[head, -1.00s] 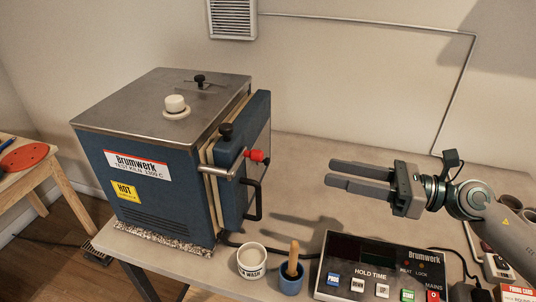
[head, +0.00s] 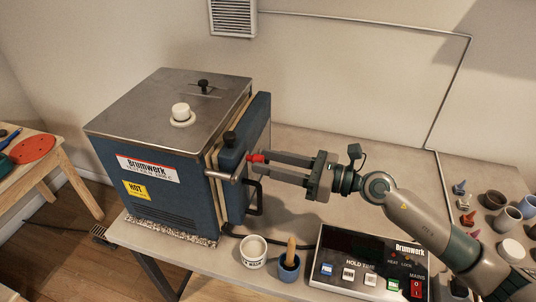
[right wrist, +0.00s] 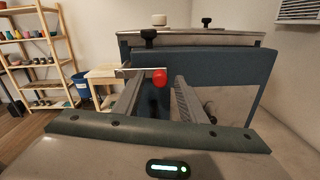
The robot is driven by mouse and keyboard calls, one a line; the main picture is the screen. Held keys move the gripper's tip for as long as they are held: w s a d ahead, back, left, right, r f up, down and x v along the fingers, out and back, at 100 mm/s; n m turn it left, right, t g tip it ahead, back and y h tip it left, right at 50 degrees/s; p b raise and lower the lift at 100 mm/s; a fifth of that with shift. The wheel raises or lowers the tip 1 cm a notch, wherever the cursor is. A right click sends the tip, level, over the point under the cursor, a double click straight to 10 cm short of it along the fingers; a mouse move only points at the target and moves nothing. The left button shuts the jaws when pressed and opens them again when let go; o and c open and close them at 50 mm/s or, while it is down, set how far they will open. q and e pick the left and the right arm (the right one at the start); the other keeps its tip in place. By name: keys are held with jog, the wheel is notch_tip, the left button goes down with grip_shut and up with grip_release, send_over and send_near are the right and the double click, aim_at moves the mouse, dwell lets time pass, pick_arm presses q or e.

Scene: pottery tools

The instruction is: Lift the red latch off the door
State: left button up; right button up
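The red latch knob (head: 256,158) sits at the end of a metal bar (head: 222,177) across the edge of the blue kiln door (head: 257,125). The door appears closed against the kiln body (head: 165,178). My right gripper (head: 264,164) is open, its two fingers pointing left with their tips at the knob. In the right wrist view the red knob (right wrist: 160,77) shows just ahead, between the lines of the two spread fingers. I cannot tell whether a finger touches it. My left gripper is not in view.
A black door handle (head: 256,200) is just below the fingers. A white cup (head: 253,252), a blue cup (head: 289,268) with a wooden tool and a control box (head: 345,285) stand in front. Small pottery pieces (head: 468,218) lie at right. The bench behind the gripper is clear.

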jog(key=shift+w+a, duration=0.1)
jog(key=shift+a, duration=0.2)
grip_shut()
